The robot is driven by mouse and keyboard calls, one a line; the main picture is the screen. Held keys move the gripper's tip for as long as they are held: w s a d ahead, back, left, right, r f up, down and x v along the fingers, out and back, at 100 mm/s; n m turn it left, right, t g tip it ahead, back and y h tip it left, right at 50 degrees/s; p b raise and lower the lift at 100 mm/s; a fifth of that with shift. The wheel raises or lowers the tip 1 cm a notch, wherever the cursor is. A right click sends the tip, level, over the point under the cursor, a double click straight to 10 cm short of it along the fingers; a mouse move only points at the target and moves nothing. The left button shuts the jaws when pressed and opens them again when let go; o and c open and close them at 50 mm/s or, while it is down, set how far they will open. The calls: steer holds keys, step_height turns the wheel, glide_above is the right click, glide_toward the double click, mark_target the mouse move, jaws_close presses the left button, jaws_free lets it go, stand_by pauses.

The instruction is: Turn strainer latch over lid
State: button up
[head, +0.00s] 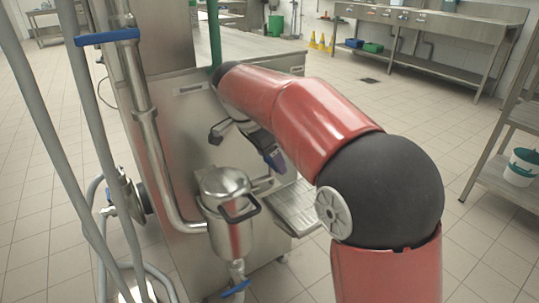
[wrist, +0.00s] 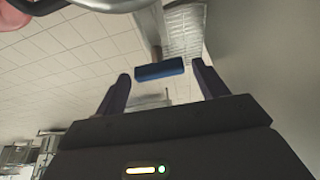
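The strainer (head: 230,222) is a steel pot on the side of the steel machine, with a domed lid (head: 224,180) and a dark loop handle. My gripper (head: 272,155) is above and to the right of the lid in the head view. In the wrist view, its two dark fingers (wrist: 160,72) are apart with nothing gripped. The lid's rim (wrist: 108,4) shows at the top left.
A vertical steel pipe (head: 146,130) with a blue lever (head: 107,37) stands left of the strainer. A blue-handled valve (head: 236,288) is below it. A slotted drip tray (head: 293,207) lies to the right. Grey hoses run at the left. The tiled floor is open.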

mark_target(259, 180)
steer(key=shift+o, duration=0.4)
steer(key=v, duration=0.7)
steer(key=shift+a+r+p, duration=0.2)
steer(key=shift+r+p, duration=0.1)
steer(key=shift+p, duration=0.15)
steer(key=shift+s, duration=0.15)
